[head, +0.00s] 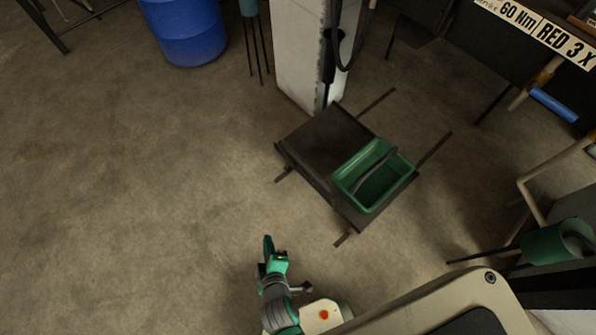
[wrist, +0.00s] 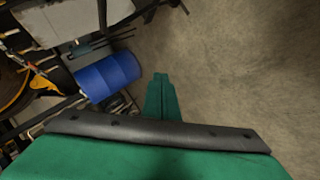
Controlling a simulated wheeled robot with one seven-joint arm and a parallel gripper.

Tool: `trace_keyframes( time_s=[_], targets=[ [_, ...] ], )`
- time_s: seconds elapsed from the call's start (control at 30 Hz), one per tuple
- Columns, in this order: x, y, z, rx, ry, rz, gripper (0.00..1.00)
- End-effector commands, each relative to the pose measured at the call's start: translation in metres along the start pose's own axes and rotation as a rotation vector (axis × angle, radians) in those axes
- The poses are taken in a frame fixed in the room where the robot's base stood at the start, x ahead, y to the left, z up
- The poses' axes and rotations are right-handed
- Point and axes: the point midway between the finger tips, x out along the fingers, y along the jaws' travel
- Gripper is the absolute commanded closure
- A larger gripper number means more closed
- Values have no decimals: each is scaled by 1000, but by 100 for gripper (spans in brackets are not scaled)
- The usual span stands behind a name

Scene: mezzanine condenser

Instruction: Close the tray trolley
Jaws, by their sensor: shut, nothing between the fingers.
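The tray trolley (head: 318,150) shows in the head view right of centre as a dark, low, flat-topped unit with thin dark rails sticking out at its corners. A green open tub (head: 352,181) with a dark handle sits on its right part. My gripper (head: 267,240) is near the bottom centre, in front and to the left of the trolley, apart from it. In the wrist view its green fingers (wrist: 160,80) are together and empty, over bare floor. The trolley cannot be made out clearly in the wrist view.
A white column (head: 300,50) stands right behind the trolley. A blue barrel (head: 185,30) is at the top left and also in the wrist view (wrist: 108,77). A green cylindrical thing (head: 555,243) and pipes are at the right. The floor at the left is clear.

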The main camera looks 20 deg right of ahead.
Motion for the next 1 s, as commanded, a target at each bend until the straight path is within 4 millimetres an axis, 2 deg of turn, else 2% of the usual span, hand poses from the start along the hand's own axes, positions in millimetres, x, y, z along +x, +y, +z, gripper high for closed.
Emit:
trace_keyframes(
  time_s=[0.03,0.2,0.37,0.5,0.6,0.8,1.0],
  targets=[
    [18,3,-2,-83,-32,-10,100],
    [66,16,3,-392,-174,-76,100],
    [100,40,5,-659,-313,-159,100],
    [120,71,2,-868,-436,-251,100],
    [127,95,-1,-994,-521,-327,100],
    [128,134,-10,-1157,-643,-465,100],
    [125,150,-14,-1215,-691,-536,100]
  ],
)
